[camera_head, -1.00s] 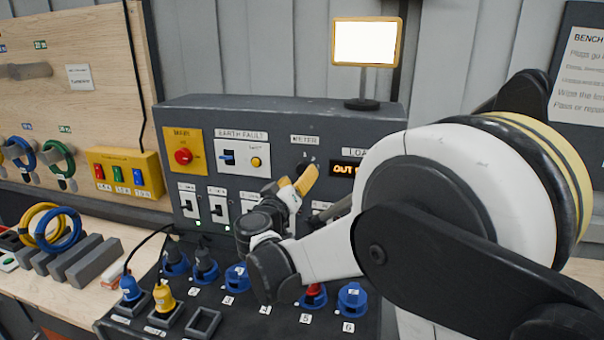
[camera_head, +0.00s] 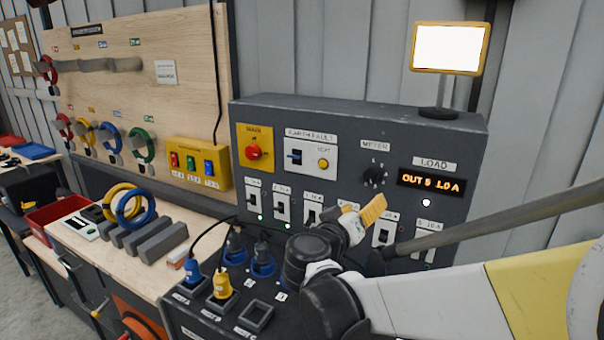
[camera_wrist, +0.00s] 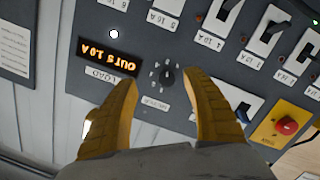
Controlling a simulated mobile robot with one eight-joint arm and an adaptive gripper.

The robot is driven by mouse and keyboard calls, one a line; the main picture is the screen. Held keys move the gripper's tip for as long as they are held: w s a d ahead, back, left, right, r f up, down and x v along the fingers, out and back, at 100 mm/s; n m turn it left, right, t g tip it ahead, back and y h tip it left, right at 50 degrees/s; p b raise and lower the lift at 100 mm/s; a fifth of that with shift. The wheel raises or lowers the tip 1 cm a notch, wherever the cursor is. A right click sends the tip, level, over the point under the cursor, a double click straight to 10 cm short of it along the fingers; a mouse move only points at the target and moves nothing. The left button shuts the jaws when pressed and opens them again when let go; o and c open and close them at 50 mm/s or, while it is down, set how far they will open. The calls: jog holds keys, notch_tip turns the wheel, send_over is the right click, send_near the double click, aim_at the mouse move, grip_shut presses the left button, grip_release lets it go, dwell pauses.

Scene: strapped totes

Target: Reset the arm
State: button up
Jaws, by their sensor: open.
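My gripper (camera_head: 360,219) is in front of the grey test panel (camera_head: 350,125), near its row of breaker switches. In the wrist view my gripper (camera_wrist: 165,90) shows two yellow fingers spread apart with nothing between them. The panel's meter knob (camera_wrist: 168,75) shows beyond the gap between the fingers. The orange load display (camera_head: 431,182) is lit and reads about "OUT 5 1.0 A". My arm covers the lower right of the panel and the right part of the socket bench.
A yellow plug (camera_head: 222,285) and a blue plug (camera_head: 194,282) stand at the bench's front left. Yellow and blue cable coils (camera_head: 135,205) lie on the wooden worktop. A lit screen (camera_head: 447,48) stands on top of the panel. Open floor shows at far left.

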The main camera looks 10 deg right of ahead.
jog(key=s+d+f+g+y+b, duration=0.1)
jog(key=s+d+f+g+y, duration=0.15)
jog(key=s+d+f, duration=0.35)
jog(key=s+a+f+g+y, duration=0.1)
jog(key=s+a+f+y, duration=0.1)
jog(key=s, duration=0.4)
jog(key=s+a+f+n+g+y+b, duration=0.1)
jog(key=s+a+f+y, duration=0.2)
jog(key=s, duration=0.3)
jog(key=s+a+f+g+y+b, duration=0.1)
jog(key=s+a+f+y, duration=0.2)
jog(key=s, duration=0.4)
jog(key=shift+a+f, duration=0.4)
jog(key=shift+a, duration=0.05)
